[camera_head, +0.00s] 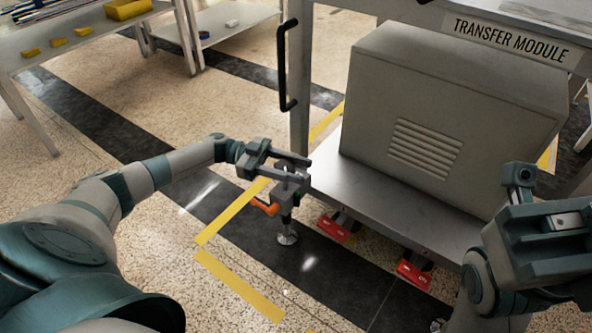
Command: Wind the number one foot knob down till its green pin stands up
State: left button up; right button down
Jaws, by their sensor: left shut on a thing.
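The transfer module (455,110) stands at the right, with a grey lower shelf (400,200). A levelling foot (286,236) with a round metal pad stands on the dark floor strip at the shelf's near left corner. My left gripper (290,174) is at the top of this foot, shut on its knob, which the fingers mostly hide. An orange part (265,207) sticks out to the left just below the gripper. I see no green pin and no readable number on the foot. My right gripper (535,210) is at the right edge, away from the foot; its jaw state is unclear.
Two red blocks (334,229) (414,274) sit under the shelf's front edge. A black handle (288,65) is on the module's left post. Yellow tape (238,287) marks the floor. A table (80,40) with yellow bins is at the upper left.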

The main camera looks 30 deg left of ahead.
pick_arm(q)
jog(key=shift+f, duration=0.1)
jog(key=o, duration=1)
jog(key=shift+d, duration=0.1)
jog(key=shift+o, duration=0.2)
jog(key=shift+a, duration=0.6)
jog(key=s+a, duration=0.3)
jog(key=a, duration=1.3)
